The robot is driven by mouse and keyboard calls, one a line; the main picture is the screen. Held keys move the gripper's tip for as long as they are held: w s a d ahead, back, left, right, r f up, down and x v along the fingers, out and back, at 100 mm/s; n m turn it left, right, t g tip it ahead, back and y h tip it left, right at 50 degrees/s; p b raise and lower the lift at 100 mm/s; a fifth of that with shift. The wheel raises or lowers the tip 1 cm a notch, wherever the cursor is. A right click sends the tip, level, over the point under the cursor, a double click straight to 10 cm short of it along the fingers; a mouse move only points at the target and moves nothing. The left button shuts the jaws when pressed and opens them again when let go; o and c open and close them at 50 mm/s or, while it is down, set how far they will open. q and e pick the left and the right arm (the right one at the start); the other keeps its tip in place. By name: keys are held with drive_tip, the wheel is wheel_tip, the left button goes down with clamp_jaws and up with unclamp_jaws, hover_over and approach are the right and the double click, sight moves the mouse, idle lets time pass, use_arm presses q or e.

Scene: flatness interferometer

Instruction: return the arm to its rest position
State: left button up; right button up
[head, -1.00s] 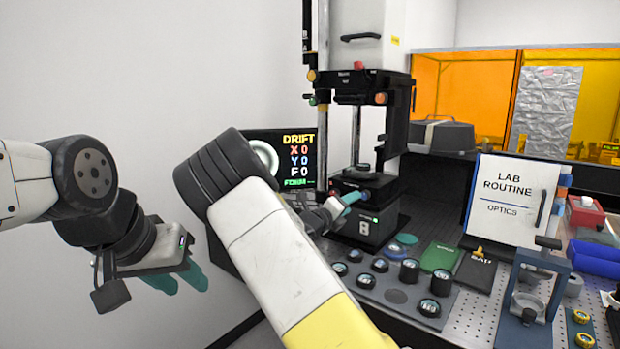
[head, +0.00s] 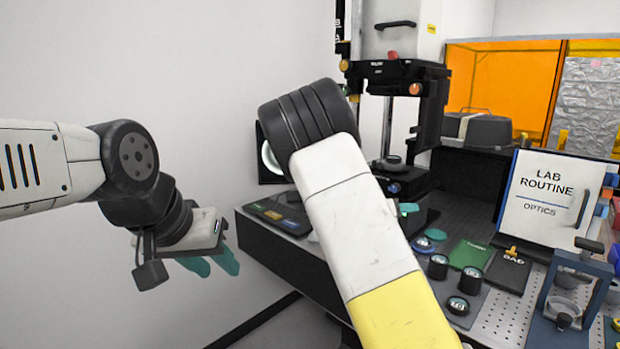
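My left gripper (head: 212,264) hangs at the left in the head view, in front of the bare wall. Its two teal fingers point down and right, with a gap between them and nothing held. My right arm (head: 345,205) rises from the bottom middle to a black elbow joint (head: 305,120). It hides most of its own forearm and hand. Only a teal fingertip of my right gripper (head: 408,208) shows beside the arm, in front of the interferometer's base. Whether that gripper is open or shut is hidden.
The interferometer (head: 405,95) stands behind my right arm. The bench carries a control panel (head: 277,213), several dark round optics, a green pad (head: 470,255), a black "BAD" pad (head: 508,271), a "LAB ROUTINE" board (head: 548,195) and a blue press (head: 577,285). Space around my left gripper is clear.

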drive_tip(key=s+d+f+m+g+y, duration=0.1)
drive_tip(key=s+m+g+y, duration=0.2)
drive_tip(key=s+m, duration=0.5)
drive_tip(key=s+f+m+g+y, duration=0.2)
drive_tip(key=s+m+g+y, duration=0.1)
drive_tip(key=s+m, duration=0.55)
drive_tip(key=s+a+r+m+t+y, duration=0.1)
drive_tip(key=s+a+r+m+y, duration=0.3)
drive_tip(key=s+a+m, duration=0.3)
drive_tip(key=s+a+r+m+t+y, duration=0.2)
drive_tip(key=s+a+r+m+y, duration=0.3)
drive_tip(key=s, duration=0.6)
drive_tip(key=a+r+m, duration=0.1)
drive_tip(key=a+m, duration=0.1)
drive_tip(key=shift+s+a+r+m+t, duration=0.15)
drive_tip(key=shift+a+r+m+t, duration=0.1)
drive_tip(key=shift+r+m+t, duration=0.1)
